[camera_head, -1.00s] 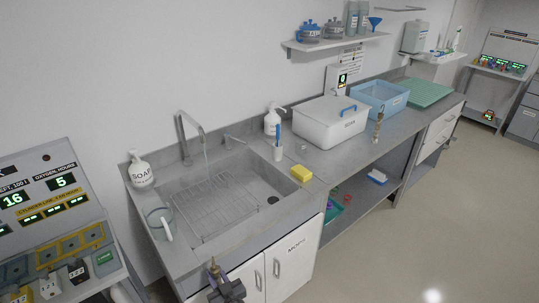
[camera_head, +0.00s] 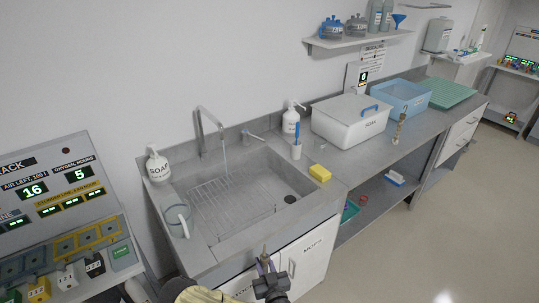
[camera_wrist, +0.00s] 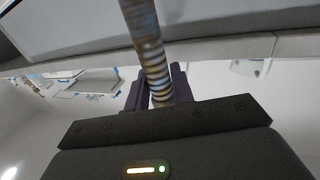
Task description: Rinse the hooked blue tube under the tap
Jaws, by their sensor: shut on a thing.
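My gripper (camera_head: 266,268) is in front of the sink's front edge, low in the head view. It is shut on a ribbed tube (camera_wrist: 147,42), grey-blue with brown stains, which rises between the fingers in the wrist view. In the head view only a short brownish piece of the tube (camera_head: 264,250) shows above the fingers; I cannot see its hooked end. The tube is apart from the water.
An oxygen panel (camera_head: 60,185) stands at left.

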